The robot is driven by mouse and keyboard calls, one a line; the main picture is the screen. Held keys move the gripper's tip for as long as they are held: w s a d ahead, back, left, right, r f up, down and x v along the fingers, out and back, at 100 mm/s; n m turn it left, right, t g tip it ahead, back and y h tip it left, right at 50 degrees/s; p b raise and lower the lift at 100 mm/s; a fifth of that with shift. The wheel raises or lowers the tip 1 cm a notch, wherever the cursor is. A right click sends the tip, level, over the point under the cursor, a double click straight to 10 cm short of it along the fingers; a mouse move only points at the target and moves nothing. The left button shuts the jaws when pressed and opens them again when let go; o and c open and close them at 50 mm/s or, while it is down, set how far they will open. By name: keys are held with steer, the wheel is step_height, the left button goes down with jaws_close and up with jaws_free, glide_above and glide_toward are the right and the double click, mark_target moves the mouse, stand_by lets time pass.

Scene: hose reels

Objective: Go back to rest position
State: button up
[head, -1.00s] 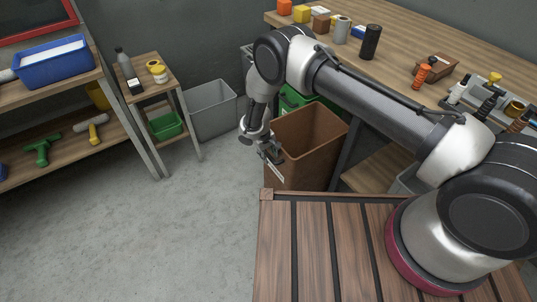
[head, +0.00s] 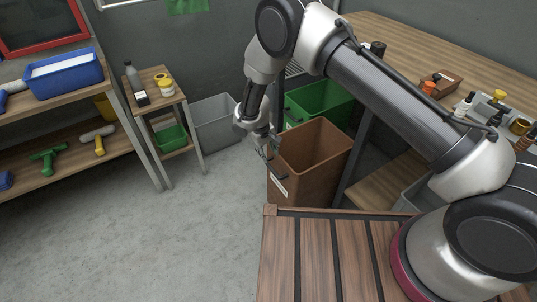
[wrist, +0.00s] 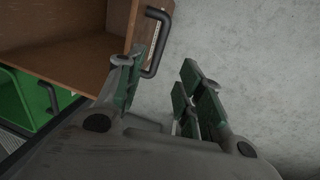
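My gripper (head: 268,146) hangs at the end of my bent arm, just left of the brown bin (head: 311,160) in the head view. In the wrist view my gripper (wrist: 158,90) has its two green-padded fingers apart, with bare floor between them and nothing held. The brown bin (wrist: 70,52) fills the upper left of the wrist view, its black handle (wrist: 158,42) close to the left finger. Whether the finger touches the handle cannot be told.
A green bin (head: 325,100) and a grey bin (head: 215,122) stand near the brown one. A small wooden stand (head: 160,105) and shelving (head: 70,160) are at left. A long workbench (head: 420,62) runs along the right. The floor (head: 190,235) at front left is clear.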

stand_by(0.3)
steer(key=s+d+n+g+h, duration=0.1)
steer(key=s+d+g+h, duration=0.1)
steer(key=s+d, duration=0.45)
steer(key=s+d+r+m, duration=0.1)
steer(key=s+d+r, duration=0.1)
steer(key=d+r, duration=0.6)
steer(key=s+d+r+g+y, duration=0.1)
steer(key=s+d+r, duration=0.15)
steer(key=r, duration=0.95)
steer(key=s+d+r+m, duration=0.1)
steer(key=s+d+r, duration=0.1)
steer(key=d+r, duration=0.6)
steer(key=s+d+r+m+t+y, duration=0.1)
steer(key=s+d+r+m+t, duration=0.2)
steer(key=s+d+r, duration=0.5)
steer(key=s+d+r+m+t+y, duration=0.1)
steer(key=s+d+r+m+t, duration=0.2)
steer(key=s+d+r, duration=0.6)
step_height(320, 180, up, 6)
steer(key=shift+s+r+y, duration=0.1)
steer(key=shift+s+y, duration=0.3)
steer(key=shift+s, duration=0.1)
